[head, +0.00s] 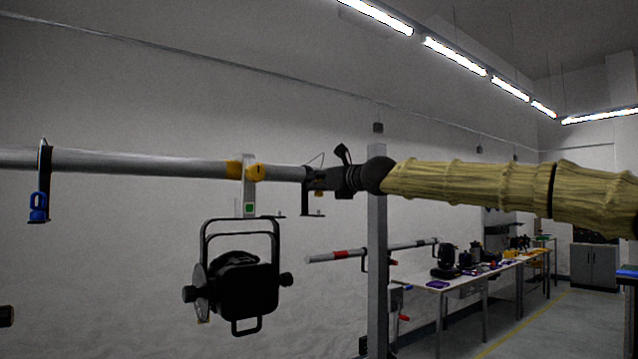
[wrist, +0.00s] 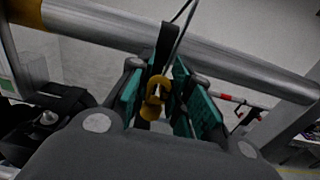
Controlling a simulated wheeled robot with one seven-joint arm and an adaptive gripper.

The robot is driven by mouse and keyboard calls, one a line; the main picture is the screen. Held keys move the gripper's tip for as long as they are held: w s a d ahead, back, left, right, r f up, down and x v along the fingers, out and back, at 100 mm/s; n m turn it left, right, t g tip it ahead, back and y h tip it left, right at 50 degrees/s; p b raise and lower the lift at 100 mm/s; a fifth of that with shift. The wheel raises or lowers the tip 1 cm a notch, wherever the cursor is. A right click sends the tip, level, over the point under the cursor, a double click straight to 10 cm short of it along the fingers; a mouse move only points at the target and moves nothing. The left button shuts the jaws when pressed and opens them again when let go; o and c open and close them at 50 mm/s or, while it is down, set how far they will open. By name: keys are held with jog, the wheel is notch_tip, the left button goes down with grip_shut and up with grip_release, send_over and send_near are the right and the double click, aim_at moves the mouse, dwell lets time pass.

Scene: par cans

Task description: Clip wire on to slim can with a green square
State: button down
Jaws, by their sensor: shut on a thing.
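A black can (head: 240,285) with a yoke hangs from the grey pipe (head: 120,162) in the head view. A green square (head: 249,208) is on the pale hanger above it, which has a yellow-orange clamp on the pipe. My gripper (head: 318,184) is at the pipe, right of this can. In the wrist view my gripper (wrist: 160,105) has its teal pads around a yellow clip (wrist: 154,100) of a wire (wrist: 184,12) and is shut on it. A dark hook bracket (head: 305,200) hangs at the gripper; whether the clip still touches it cannot be told.
A blue clip (head: 38,206) hangs on another bracket at the left of the pipe. A grey post (head: 376,260) stands under my wrist. A second bar with red bands (head: 340,254) and tables (head: 435,285) with tools stand behind. The space between can and post is open.

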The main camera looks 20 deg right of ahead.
jog(key=shift+f+b, duration=0.8)
jog(key=shift+f, duration=0.1)
dwell(0.5)
jog(key=shift+s+a+f, duration=0.1)
jog(key=shift+a, duration=0.05)
jog(key=shift+s+a+f+b, duration=0.1)
jog(key=shift+s+a+b, duration=0.55)
jog(key=shift+a+b, duration=1)
jog(key=shift+s+a+b, duration=0.7)
jog(key=shift+a+b, duration=0.6)
jog(key=shift+a, duration=0.75)
jog(key=shift+s+a+f+b, duration=0.1)
jog(key=shift+s+a+b, duration=0.55)
jog(key=shift+a+b, duration=1)
jog(key=shift+a, duration=0.2)
jog(key=shift+f+b, duration=0.4)
jog(key=shift+f, duration=0.5)
